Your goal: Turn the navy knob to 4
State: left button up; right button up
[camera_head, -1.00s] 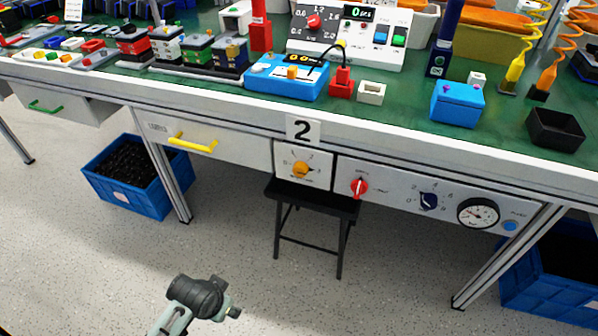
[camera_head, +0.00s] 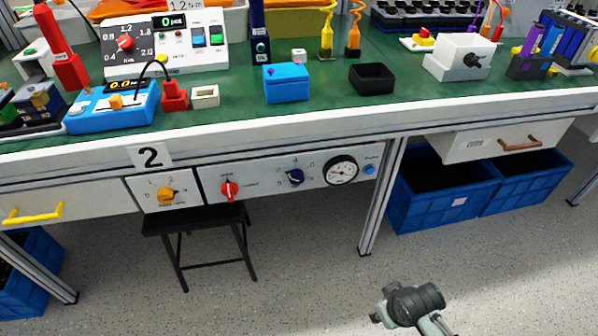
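The navy knob (camera_head: 295,177) sits on the white front panel (camera_head: 258,184) below the bench edge, between the red knob and the gauge. Small digits stand around it. Its marker is too small to read surely. A part of one of my arms, dark with pale grey-green pieces, shows at the bottom right, well in front of and below the panel. No fingertips of my left or right gripper show. Nothing touches the navy knob.
On the panel are a red knob (camera_head: 229,190), a round gauge (camera_head: 341,171) and a blue button (camera_head: 369,170). A black stool (camera_head: 197,221) stands below.

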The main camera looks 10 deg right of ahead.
aim_at(297, 177)
jog(key=k+l+z, duration=0.1)
jog(key=l+z, duration=0.15)
jog(key=l, duration=0.6)
jog(key=l+z, duration=0.25)
jog(key=l, duration=0.55)
jog(key=k, duration=0.1)
